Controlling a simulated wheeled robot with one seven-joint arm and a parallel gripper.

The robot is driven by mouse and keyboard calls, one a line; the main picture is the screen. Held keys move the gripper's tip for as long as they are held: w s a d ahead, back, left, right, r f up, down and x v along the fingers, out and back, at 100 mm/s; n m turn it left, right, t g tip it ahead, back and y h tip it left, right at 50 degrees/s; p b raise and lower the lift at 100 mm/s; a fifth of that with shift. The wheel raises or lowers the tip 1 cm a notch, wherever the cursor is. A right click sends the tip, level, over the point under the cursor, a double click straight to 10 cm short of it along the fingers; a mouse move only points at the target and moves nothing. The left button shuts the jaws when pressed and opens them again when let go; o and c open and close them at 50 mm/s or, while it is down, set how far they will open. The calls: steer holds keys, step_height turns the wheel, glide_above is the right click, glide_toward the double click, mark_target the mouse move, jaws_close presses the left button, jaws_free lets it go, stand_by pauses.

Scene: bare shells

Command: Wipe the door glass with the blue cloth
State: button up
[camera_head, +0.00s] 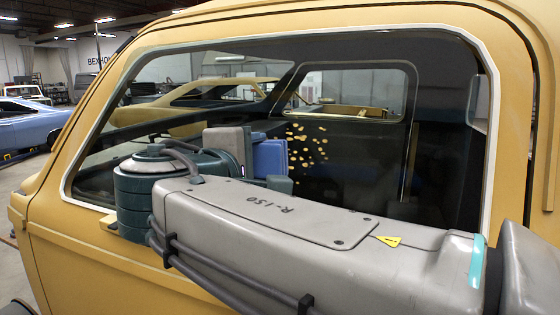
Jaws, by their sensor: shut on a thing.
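The door glass (440,170) fills the large window opening of a yellow vehicle door, with a pale seal around it. A cluster of several yellowish spots (306,146) shows at the middle of the glass. The blue cloth (271,158) is a folded pad just left of these spots. My gripper (254,160) is shut on the cloth, and my arm hides its lower part. The cloth appears close to the glass, but I cannot tell whether it touches.
My grey arm crosses the lower part of the window, close to the door's yellow sill (85,240). The yellow window frame (513,120) bounds the glass at right. A blue car (30,125) stands far off at left.

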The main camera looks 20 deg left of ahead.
mark_target(270, 143)
steer(key=shift+d, duration=0.15)
steer(key=shift+s+d+f+b, duration=0.1)
steer(key=shift+s+d+b, duration=0.1)
steer(key=shift+d+b, duration=0.9)
steer(key=shift+s+d+b, duration=0.2)
steer(key=shift+d+b, duration=1.1)
steer(key=shift+d, duration=2.65)
steer(key=shift+r+p, duration=0.65)
steer(key=shift+r, duration=0.3)
steer(key=shift+w+a+p, duration=0.15)
steer(key=shift+a+p, duration=0.15)
steer(key=shift+a, duration=1.4)
steer(key=shift+w+a+p, duration=0.2)
steer(key=shift+a+p, duration=0.05)
steer(key=shift+a, duration=1.5)
steer(key=shift+w+a+p, duration=0.15)
steer(key=shift+a+p, duration=0.15)
steer(key=shift+a, duration=1.4)
steer(key=shift+w+r+p, duration=0.1)
steer(key=shift+r+p, duration=0.55)
steer(key=shift+r, duration=0.1)
steer(key=shift+d+f+b, duration=0.15)
steer(key=shift+d+b, duration=0.6)
steer(key=shift+d, duration=0.4)
steer(key=shift+s+d+b, duration=0.2)
steer(key=shift+d+b, duration=0.5)
steer(key=shift+d, duration=1.35)
steer(key=shift+s+d+b, duration=0.2)
steer(key=shift+d+b, duration=0.45)
steer(key=shift+d, duration=1.35)
